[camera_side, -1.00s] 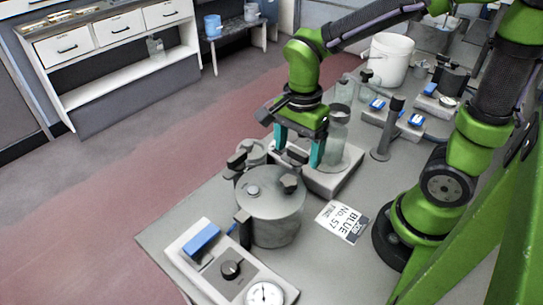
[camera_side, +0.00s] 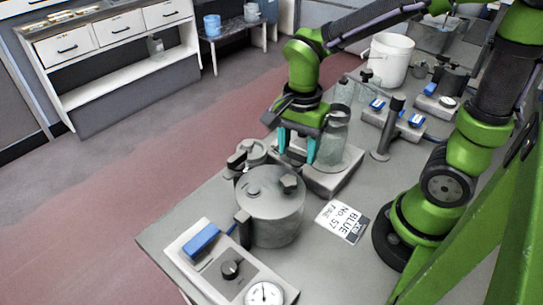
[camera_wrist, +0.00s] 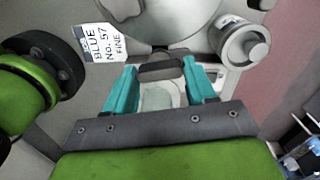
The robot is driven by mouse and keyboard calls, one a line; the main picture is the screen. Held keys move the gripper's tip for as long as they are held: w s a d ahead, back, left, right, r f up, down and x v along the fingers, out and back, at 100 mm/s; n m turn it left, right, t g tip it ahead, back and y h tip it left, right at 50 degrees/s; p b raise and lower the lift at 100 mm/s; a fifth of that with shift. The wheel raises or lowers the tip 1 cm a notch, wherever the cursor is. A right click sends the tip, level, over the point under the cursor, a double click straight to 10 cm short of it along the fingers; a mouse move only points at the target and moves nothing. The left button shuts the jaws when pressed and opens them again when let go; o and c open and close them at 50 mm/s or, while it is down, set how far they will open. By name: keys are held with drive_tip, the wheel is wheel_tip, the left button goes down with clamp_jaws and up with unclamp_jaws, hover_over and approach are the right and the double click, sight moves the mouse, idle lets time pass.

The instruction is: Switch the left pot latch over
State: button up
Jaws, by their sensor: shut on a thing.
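A grey metal pot (camera_side: 270,208) with a lid stands on the table in the side view; its rim fills the top of the wrist view (camera_wrist: 170,14). A dark latch handle (camera_wrist: 160,71) sticks out from the pot's rim towards my gripper (camera_wrist: 161,75). My gripper's two teal fingers are shut on this handle, one on either side. In the side view my gripper (camera_side: 297,158) is at the pot's far side, and the handle is mostly hidden between the fingers.
A small metal canister (camera_wrist: 242,44) stands close beside the pot. A glass jar (camera_side: 333,138) on a grey base is right behind my gripper. A control box (camera_side: 232,268) with a dial lies in front. A label card (camera_side: 342,221) lies flat to the right.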

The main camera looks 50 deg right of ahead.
sight(298, 151)
drive_tip(key=n, duration=0.4)
drive_tip(key=shift+n, duration=0.3)
drive_tip(key=n, duration=0.3)
drive_tip(key=shift+n, duration=0.3)
drive_tip(key=n, duration=0.4)
drive_tip(key=shift+n, duration=2.1)
drive_tip(key=o, duration=1)
drive_tip(key=shift+o, duration=0.2)
wheel_tip(298, 151, up, 17)
